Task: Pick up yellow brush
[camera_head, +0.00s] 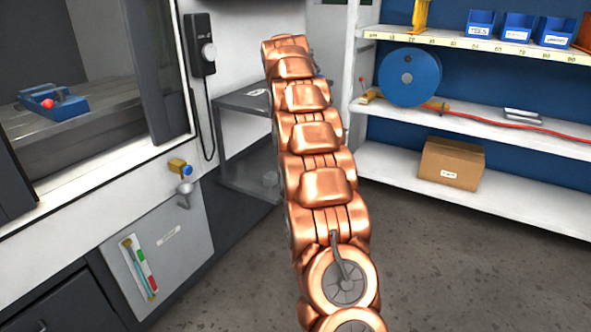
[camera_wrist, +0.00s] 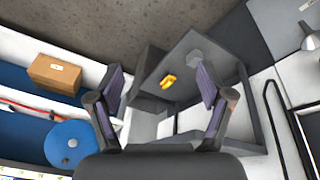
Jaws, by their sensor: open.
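A small yellow object (camera_wrist: 168,81), which I take for the yellow brush, lies on a grey surface (camera_wrist: 182,62) of the dark cart in the wrist view. Its exact shape is too small to tell. My gripper (camera_wrist: 160,74) is open and empty, with one dark finger on each side of the yellow object in the picture. The object appears beyond the fingertips, not touched by them; the exact gap cannot be told. In the head view my copper arm hides the gripper and the yellow object.
The dark cart (camera_head: 240,142) stands beside the machine's white wall. A small grey block (camera_wrist: 195,57) is near the yellow object. White shelves on the right hold a cardboard box (camera_head: 450,163), a blue reel (camera_head: 409,77) and blue bins (camera_head: 517,27). The floor between is clear.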

